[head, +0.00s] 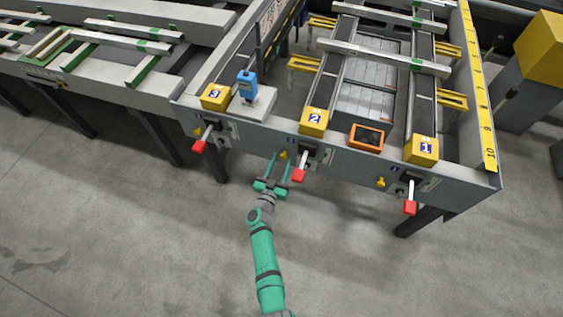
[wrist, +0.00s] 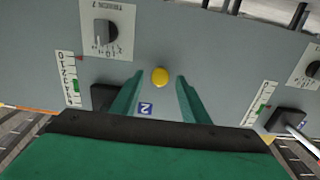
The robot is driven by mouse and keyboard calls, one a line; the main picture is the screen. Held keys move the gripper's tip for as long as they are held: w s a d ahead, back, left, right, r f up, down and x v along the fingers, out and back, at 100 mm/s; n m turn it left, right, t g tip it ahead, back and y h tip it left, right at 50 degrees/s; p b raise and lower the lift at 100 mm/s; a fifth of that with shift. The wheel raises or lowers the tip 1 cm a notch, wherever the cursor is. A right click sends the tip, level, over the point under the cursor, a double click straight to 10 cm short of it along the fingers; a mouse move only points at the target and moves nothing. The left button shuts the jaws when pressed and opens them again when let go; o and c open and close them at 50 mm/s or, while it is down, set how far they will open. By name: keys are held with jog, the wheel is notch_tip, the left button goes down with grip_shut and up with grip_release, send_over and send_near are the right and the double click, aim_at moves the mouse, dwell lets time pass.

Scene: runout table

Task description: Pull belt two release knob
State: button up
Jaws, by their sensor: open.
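The belt two release knob is a small yellow knob (head: 284,155) on the front panel below the yellow block marked 2 (head: 313,121). It also shows in the wrist view (wrist: 160,77), near a small blue label 2 (wrist: 145,107). My gripper (head: 281,160) is open, its two green fingers pointing at the panel. In the wrist view the knob appears in the gap between the fingertips (wrist: 159,80), with space on both sides. I cannot tell how far the tips are from the panel or whether they reach around the knob.
A red-handled lever (head: 300,173) sticks out just right of my gripper. Other red levers (head: 199,145) (head: 410,206) and yellow knobs (head: 197,132) (head: 381,182) line the panel. A dial (wrist: 105,32) shows in the wrist view. The floor in front is clear.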

jog(key=shift+w, duration=0.1)
jog(key=shift+c, duration=0.2)
grip_shut()
jog(key=shift+v, duration=1)
jog(key=shift+o, duration=0.2)
grip_release()
jog(key=v, duration=1)
jog(key=shift+s, duration=0.4)
jog(key=shift+a, duration=0.15)
